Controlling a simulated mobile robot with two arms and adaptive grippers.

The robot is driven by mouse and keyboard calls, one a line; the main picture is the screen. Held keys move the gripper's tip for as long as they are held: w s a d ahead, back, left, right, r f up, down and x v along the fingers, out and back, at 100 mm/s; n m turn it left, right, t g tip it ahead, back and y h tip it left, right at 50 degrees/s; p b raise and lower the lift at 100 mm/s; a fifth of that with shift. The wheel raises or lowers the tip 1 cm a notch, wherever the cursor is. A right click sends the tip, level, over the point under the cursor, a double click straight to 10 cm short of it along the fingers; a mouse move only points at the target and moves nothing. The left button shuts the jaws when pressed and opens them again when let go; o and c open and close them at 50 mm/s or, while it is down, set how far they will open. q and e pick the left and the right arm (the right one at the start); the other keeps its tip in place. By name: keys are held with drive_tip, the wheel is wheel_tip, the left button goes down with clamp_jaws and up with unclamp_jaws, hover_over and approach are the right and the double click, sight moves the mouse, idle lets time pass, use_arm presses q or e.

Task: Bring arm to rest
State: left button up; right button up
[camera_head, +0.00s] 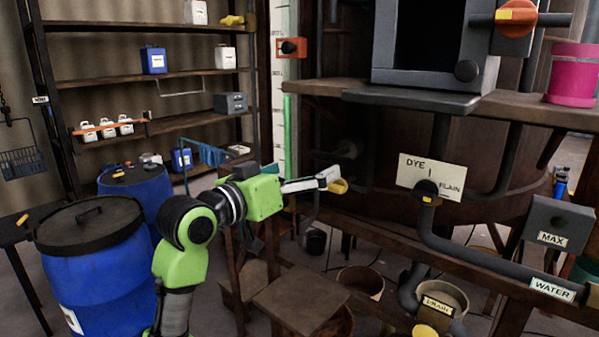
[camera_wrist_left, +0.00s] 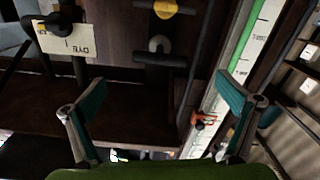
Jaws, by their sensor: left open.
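My left arm, green and black, reaches in from the lower left of the head view. Its gripper (camera_head: 314,196) is held in the air in front of the dark wooden vat (camera_head: 375,207). In the left wrist view the two teal-padded fingers (camera_wrist_left: 160,88) stand wide apart, with nothing between them. A yellow-ended handle (camera_head: 339,186) shows close to the fingertips in the head view; I cannot tell whether they touch. My right gripper is in neither view.
Blue drums (camera_head: 95,265) stand left of my arm, with a shelf rack (camera_head: 150,77) behind. A wooden stool (camera_head: 300,300) stands below. Dark pipes (camera_head: 470,255) and a DYE sign (camera_head: 430,176) are to the right. A pink container (camera_head: 572,75) sits on the upper ledge.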

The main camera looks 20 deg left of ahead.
use_arm(q)
drive_tip(key=shift+s+a, duration=0.1)
drive_tip(key=shift+s, duration=0.3)
